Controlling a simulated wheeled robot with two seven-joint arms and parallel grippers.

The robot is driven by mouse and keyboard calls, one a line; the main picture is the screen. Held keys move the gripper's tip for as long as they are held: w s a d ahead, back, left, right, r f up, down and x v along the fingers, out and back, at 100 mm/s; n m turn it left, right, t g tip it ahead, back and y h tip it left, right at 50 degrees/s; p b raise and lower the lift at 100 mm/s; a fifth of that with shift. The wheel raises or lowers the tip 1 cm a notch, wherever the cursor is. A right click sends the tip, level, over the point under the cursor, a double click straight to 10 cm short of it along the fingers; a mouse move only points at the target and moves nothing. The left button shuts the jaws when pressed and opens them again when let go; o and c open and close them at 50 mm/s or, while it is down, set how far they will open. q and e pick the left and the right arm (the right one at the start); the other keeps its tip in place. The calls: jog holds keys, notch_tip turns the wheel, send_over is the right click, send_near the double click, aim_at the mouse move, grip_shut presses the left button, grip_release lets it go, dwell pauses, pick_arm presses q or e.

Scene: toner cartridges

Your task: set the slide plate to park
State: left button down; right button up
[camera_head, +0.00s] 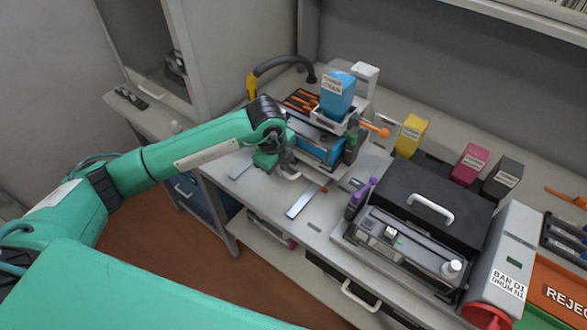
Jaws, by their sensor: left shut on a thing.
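My left arm reaches in from the left, and my left gripper (283,166) is at the front left of the toner station (320,142). It is shut on what looks like the slide plate's pale handle (291,175), mostly hidden by the gripper. The slide plate itself is hard to make out, and no park mark is legible. A cyan-labelled blue cartridge (338,95) stands upright on top of the station. An orange-knobbed lever (376,130) sticks out to the station's right. My right gripper is not in view.
Flat pale strips (305,201) lie on the bench before the station. A black case with a white handle (432,207) stands to the right. Yellow (411,136), magenta (470,164) and black (503,177) cartridges stand behind it. An orange reject bin (560,290) is at far right.

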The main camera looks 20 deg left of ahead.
pick_arm(q)
jog(key=s, duration=0.1)
jog(key=s+a, duration=0.1)
jog(key=s, duration=0.1)
jog(key=s+a, duration=0.1)
jog(key=s, duration=0.1)
jog(key=shift+s, duration=0.25)
jog(key=s, duration=0.2)
jog(key=s+a, duration=0.1)
jog(key=shift+s+a+b, duration=0.15)
jog(key=shift+s+b, duration=0.2)
jog(key=shift+s+a, duration=0.1)
jog(key=shift+s, duration=0.15)
jog(key=c, duration=1.6)
grip_release()
jog(key=shift+o, duration=0.6)
jog(key=shift+s, duration=0.15)
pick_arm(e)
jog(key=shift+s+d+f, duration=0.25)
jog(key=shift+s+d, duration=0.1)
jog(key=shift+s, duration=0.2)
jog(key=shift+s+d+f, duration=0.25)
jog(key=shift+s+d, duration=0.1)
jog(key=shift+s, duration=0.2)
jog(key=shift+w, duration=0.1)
